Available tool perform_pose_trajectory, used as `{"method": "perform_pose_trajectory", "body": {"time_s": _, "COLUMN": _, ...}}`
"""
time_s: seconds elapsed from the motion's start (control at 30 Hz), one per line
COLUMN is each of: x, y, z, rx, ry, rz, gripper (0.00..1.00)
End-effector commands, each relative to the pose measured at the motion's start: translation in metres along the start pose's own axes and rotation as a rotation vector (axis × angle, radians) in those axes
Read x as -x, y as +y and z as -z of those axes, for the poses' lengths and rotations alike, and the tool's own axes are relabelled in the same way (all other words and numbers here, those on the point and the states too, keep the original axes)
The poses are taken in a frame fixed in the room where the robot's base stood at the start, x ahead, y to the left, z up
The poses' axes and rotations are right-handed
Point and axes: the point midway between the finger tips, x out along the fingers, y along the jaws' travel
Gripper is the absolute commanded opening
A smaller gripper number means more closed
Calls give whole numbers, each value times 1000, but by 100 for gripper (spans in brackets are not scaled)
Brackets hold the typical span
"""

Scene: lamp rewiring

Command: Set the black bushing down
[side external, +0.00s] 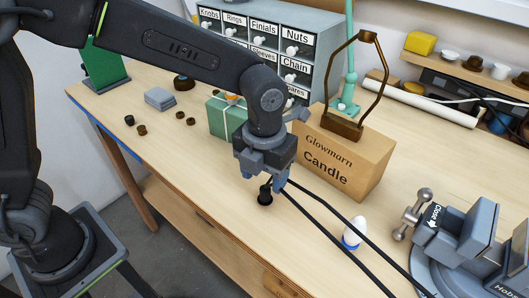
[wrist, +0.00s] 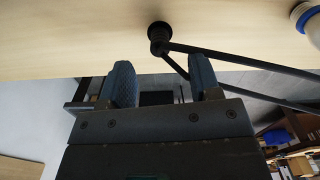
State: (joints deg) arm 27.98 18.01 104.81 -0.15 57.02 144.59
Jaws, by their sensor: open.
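A small black bushing (side external: 265,194) is on the wooden table just below my gripper (side external: 264,181). In the wrist view the bushing (wrist: 158,33) lies beyond the fingertips, against the table surface, at the end of black cords (wrist: 240,60). The cords (side external: 330,235) run from there to the lower right in the side view. Whether they pass through the bushing cannot be told. My gripper (wrist: 161,78) is open, with a gap between its fingers and the bushing outside them. Another small black piece (side external: 129,120) sits at the far left of the table.
A white bulb with a blue band (side external: 354,230) stands right of the cords. A Candle box (side external: 345,160) with a brown frame on it stands close behind my gripper. A grey vise (side external: 465,245) is at right. Small brown parts (side external: 142,130) lie left. The table's left front is clear.

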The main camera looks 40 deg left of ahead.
Motion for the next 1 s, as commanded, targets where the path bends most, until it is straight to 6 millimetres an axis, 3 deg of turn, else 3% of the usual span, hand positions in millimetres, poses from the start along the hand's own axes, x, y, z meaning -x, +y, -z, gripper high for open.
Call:
{"method": "perform_pose_trajectory", "body": {"time_s": 0.1, "x": 25, "y": 0, "z": -1, "rx": 0, "ry": -4, "rz": 3, "gripper": 57}}
{"method": "perform_pose_trajectory", "body": {"time_s": 0.3, "x": 52, "y": 0, "z": 0, "rx": 0, "ry": -1, "rz": 0, "gripper": 57}}
{"method": "perform_pose_trajectory", "body": {"time_s": 0.67, "x": 63, "y": 5, "z": 0, "rx": 50, "ry": -8, "rz": 6, "gripper": 57}}
{"method": "perform_pose_trajectory", "body": {"time_s": 0.77, "x": 73, "y": 21, "z": 2, "rx": 216, "ry": -30, "rz": 24, "gripper": 57}}
{"method": "perform_pose_trajectory", "body": {"time_s": 1.0, "x": 104, "y": 86, "z": 22, "rx": 972, "ry": -103, "rz": 139, "gripper": 57}}
